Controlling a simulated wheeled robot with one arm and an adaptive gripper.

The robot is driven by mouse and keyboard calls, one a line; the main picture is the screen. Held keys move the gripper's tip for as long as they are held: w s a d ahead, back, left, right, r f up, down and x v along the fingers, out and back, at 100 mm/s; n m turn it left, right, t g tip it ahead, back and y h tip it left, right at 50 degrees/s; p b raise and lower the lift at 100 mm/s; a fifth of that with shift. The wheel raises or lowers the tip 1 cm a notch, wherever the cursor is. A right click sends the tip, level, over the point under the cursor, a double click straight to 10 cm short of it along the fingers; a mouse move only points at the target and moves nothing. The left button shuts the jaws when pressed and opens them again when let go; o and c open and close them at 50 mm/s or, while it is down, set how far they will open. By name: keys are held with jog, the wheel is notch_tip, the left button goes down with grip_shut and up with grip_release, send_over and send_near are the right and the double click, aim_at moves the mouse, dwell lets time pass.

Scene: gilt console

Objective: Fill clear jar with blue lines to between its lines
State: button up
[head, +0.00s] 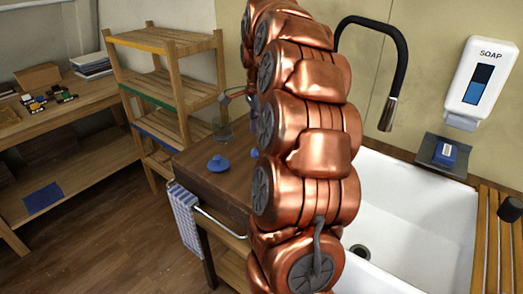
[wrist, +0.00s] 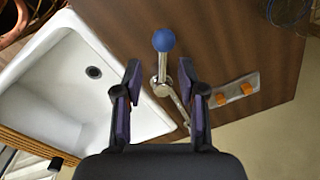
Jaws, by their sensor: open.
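A clear jar (head: 222,130) stands at the back of the dark wooden counter (head: 190,160) in the head view. Its markings are too small to read there. In the wrist view, a clear round vessel with a bluish rim (wrist: 289,12) is cut off at the top right; I cannot tell if it is the same jar. My gripper (wrist: 160,75) is open, its two fingers apart. A blue ball knob (wrist: 163,40) on a metal lever (wrist: 162,72) shows between and beyond the fingertips. I cannot tell whether they touch it. My arm hides the gripper in the head view.
A white sink (head: 410,215) with a black spout (head: 400,60) is at right; its basin (wrist: 60,90) is left in the wrist view. A blue domed piece (head: 218,163) lies on the counter. A metal plate with orange pieces (wrist: 235,92) is right of the lever.

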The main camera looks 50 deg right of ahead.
jog(key=shift+d+f+m, duration=0.2)
jog(key=shift+d+m, duration=0.2)
jog(key=shift+d, duration=0.3)
jog(key=shift+w+f+p, duration=0.2)
jog(key=shift+f+p, duration=0.75)
jog(key=shift+f, duration=2.8)
grip_shut()
